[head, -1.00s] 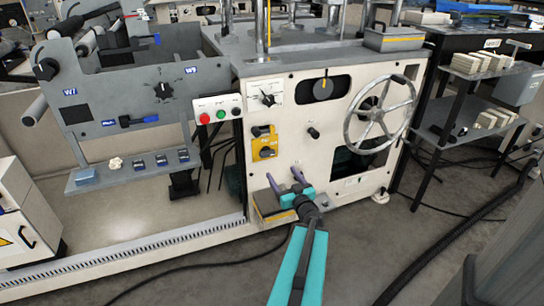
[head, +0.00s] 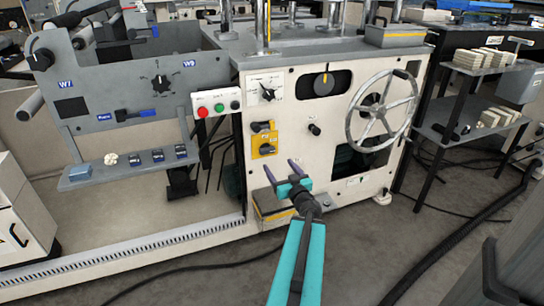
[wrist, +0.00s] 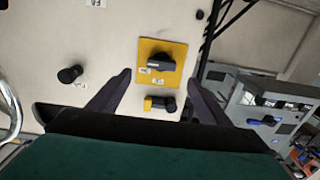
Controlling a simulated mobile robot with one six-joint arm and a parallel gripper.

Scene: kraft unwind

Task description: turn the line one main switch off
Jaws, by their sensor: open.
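A yellow plate (head: 264,138) with a black rotary knob (head: 266,149) is on the cream machine front. A black and yellow handle (head: 262,127) sits just above it. The plate (wrist: 147,79) shows in the wrist view with its knob (wrist: 160,63), and the handle (wrist: 160,104) lies below it there. The small labels are too blurred to read, so I cannot tell which is the line one main switch. My gripper (head: 281,168) is open and empty, below the plate in the head view. In the wrist view its purple fingers (wrist: 162,86) stand either side of the handle.
A spoked handwheel (head: 383,110) is right of the plate, with a small black knob (head: 314,129) between them. A box with red and green buttons (head: 216,103) is upper left. A grey panel (head: 130,85) stands further left. Open floor lies in front.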

